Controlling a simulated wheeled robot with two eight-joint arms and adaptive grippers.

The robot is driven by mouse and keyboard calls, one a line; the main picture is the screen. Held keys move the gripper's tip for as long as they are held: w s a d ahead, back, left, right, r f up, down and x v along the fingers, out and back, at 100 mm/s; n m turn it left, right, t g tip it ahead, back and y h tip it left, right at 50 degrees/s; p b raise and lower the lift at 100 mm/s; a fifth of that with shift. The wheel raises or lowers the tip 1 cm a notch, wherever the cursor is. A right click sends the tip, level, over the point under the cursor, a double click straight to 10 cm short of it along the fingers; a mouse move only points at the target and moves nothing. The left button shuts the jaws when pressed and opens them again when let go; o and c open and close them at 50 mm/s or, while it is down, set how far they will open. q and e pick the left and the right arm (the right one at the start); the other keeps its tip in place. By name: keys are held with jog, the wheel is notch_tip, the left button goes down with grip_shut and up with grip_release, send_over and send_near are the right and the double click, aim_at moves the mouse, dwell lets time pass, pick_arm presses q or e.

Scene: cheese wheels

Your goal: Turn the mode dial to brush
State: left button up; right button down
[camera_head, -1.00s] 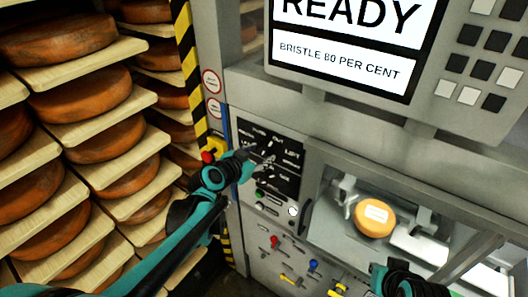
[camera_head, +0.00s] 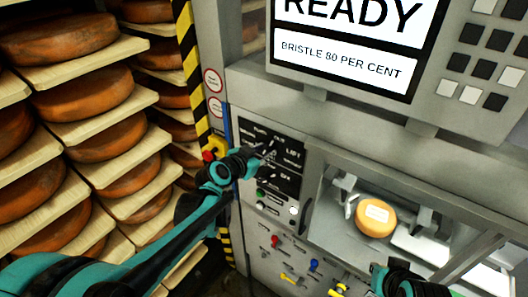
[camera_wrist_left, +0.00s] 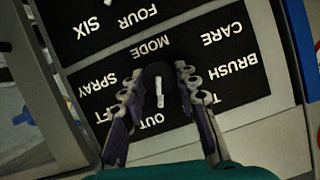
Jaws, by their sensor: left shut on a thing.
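The mode dial (camera_wrist_left: 159,88) is a dark knob with a white pointer line, on a black panel (camera_wrist_left: 230,98). In the left wrist view the labels are upside down, with SPRAY to the left, BRUSH (camera_wrist_left: 238,70) to the right and OUT below. The pointer line runs nearly vertical in the picture, its lower end near OUT. My left gripper (camera_wrist_left: 160,105) has a finger on each side of the dial and is shut on it. In the head view my left gripper (camera_head: 262,153) covers part of the panel. My right arm's end (camera_head: 398,282) shows at the bottom edge, its fingers not discernible.
A screen (camera_head: 345,62) reads READY and BRISTLE 80 PER CENT. Buttons and coloured levers (camera_head: 290,280) sit below the panel. A small cheese wheel (camera_head: 375,217) lies in the machine's bay at right. Shelves of cheese wheels (camera_head: 85,98) fill the left.

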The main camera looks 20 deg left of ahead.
pick_arm(q)
jog(key=shift+a, duration=0.1)
jog(key=n+h+b, duration=0.1)
jog(key=n+h, duration=0.1)
jog(key=n, duration=0.1)
jog(key=shift+a+f+g+b, duration=0.1)
jog(key=shift+g+b, duration=0.2)
jog(key=n+h+b, duration=0.2)
jog(key=n, duration=0.1)
jog(key=shift+w+a+f, duration=0.1)
jog(key=shift+a, duration=0.05)
jog(key=n+h+b, duration=0.2)
jog(key=n+b, duration=0.1)
jog(key=n, duration=0.1)
jog(key=shift+a+f+b, duration=0.1)
jog(key=shift+f+b, duration=0.05)
jog(key=shift+b, duration=0.15)
jog(key=shift+n+h+b, duration=0.8)
jog(key=shift+n+b, duration=0.15)
jog(key=shift+n, duration=0.35)
jog(key=o, duration=1.1)
jog(key=shift+o, duration=0.2)
